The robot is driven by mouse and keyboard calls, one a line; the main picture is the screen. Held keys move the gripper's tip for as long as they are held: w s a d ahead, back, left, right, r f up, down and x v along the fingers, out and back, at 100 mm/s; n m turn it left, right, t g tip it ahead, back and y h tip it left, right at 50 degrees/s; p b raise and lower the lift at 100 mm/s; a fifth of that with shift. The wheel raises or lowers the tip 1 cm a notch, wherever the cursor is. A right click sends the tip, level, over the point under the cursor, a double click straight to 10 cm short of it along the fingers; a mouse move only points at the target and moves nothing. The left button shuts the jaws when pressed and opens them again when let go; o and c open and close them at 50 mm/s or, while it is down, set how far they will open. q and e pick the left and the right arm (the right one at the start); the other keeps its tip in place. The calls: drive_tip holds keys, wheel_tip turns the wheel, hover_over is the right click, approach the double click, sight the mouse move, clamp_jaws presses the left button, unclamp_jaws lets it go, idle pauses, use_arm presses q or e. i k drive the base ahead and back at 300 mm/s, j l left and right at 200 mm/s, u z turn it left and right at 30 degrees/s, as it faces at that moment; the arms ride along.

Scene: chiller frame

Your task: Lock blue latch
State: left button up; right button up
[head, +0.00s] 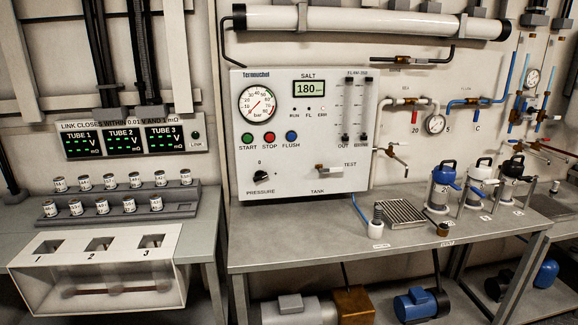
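A metal canister with a blue collar and a dark handle on top (443,185) stands upright on the right bench, leftmost of three similar canisters. A blue part sticks out to the right at its collar; it may be the blue latch, but it is too small to tell whether it is locked. A white-topped canister (480,185) and a black-topped canister (512,180) stand to its right. Neither of my grippers is in view.
The bench (330,245) has clear room at its front left. A gauge panel (300,130) and wall piping (410,102) rise behind. Pumps (415,304) sit below.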

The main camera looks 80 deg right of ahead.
sight(479, 193)
drive_tip(key=z, duration=2.45)
drive_tip(key=i+z, duration=0.1)
drive_tip(key=z, duration=0.35)
drive_tip(key=l+z, duration=0.1)
drive_tip(key=z, duration=0.4)
drive_tip(key=i+z, duration=0.1)
drive_tip(key=z, duration=0.35)
drive_tip(key=i+j+z, duration=0.2)
drive_tip(key=i+j, duration=0.05)
drive_tip(key=i, duration=0.15)
